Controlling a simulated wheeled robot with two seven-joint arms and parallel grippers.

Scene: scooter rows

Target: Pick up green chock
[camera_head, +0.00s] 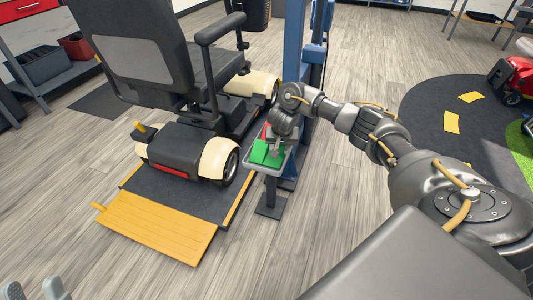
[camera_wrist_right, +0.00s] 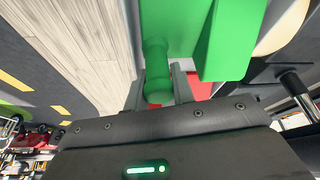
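The green chock (camera_head: 266,153) lies in a small grey tray (camera_head: 277,169) on a post stand beside the scooter platform. My right gripper (camera_head: 275,146) reaches down over the tray at the chock. In the right wrist view, the chock (camera_wrist_right: 228,40) fills the top, and its rounded green handle (camera_wrist_right: 157,72) sits between my two fingertips. The fingers are close on both sides of the handle; I cannot tell whether they press on it. My left gripper (camera_head: 34,291) shows only its fingertips at the bottom left corner, apart and empty.
A black and cream scooter (camera_head: 180,148) stands left of the tray on a dark platform with a yellow ramp (camera_head: 157,226). A blue post (camera_head: 318,70) rises just behind the tray. Something red (camera_head: 265,131) shows at the tray's far end. The wooden floor in front is clear.

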